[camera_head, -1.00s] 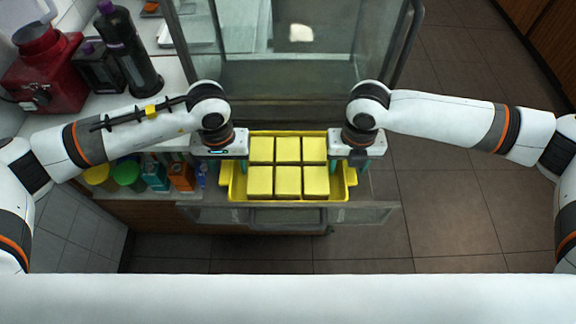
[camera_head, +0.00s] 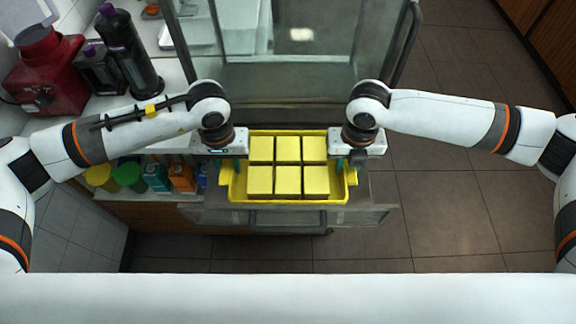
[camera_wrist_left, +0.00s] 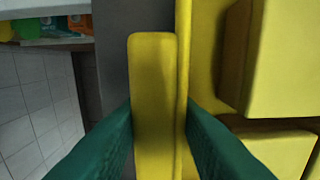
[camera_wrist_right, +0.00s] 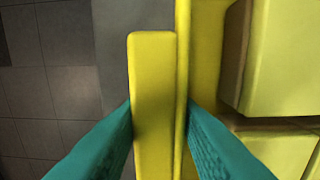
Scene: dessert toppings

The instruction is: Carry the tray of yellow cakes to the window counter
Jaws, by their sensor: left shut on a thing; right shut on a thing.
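The yellow tray (camera_head: 290,201) is in the middle of the head view, level, with several square yellow cakes (camera_head: 288,181) in two rows. My left gripper (camera_head: 229,170) is at its left end and my right gripper (camera_head: 350,170) at its right end. In the left wrist view, green fingers close on both sides of the tray's yellow handle (camera_wrist_left: 153,100). In the right wrist view, the fingers close likewise on the other handle (camera_wrist_right: 152,100). The head view does not show clearly whether the tray's underside is clear of the surface below.
A glass-walled cabinet (camera_head: 290,90) stands just beyond the tray. On the left, a counter holds a red machine (camera_head: 45,75) and a dark bottle (camera_head: 130,50). Several colourful jars and boxes (camera_head: 128,176) sit below it. Open tiled floor (camera_head: 450,210) lies to the right.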

